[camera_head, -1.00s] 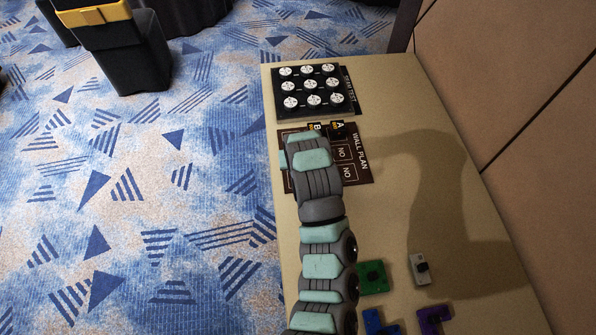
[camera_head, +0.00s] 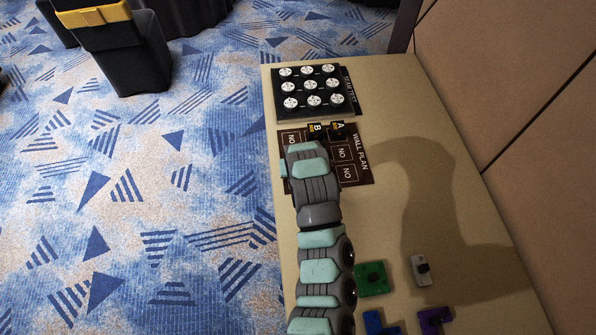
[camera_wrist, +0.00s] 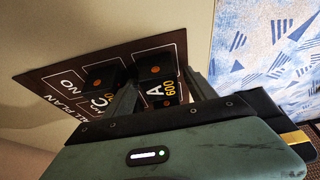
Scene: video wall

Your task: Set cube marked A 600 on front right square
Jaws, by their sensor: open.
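The black cube marked A 600 (camera_wrist: 156,88) shows in the wrist view, with an orange dot on top. It sits on the dark WALL PLAN mat (camera_wrist: 50,77) between the open fingers of my gripper (camera_wrist: 160,98). In the head view my arm covers the gripper and part of the mat (camera_head: 359,172). Black pieces lettered A (camera_head: 338,128) and B (camera_head: 317,131) show there at the mat's far edge. I cannot tell whether that A is the same cube.
A black board with white round pieces (camera_head: 311,87) lies beyond the mat. A green piece (camera_head: 372,278), a grey piece (camera_head: 421,270), and blue and purple pieces lie on the near table. The table (camera_head: 390,110) is clear right of the mat, up to a tan wall (camera_head: 510,70).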

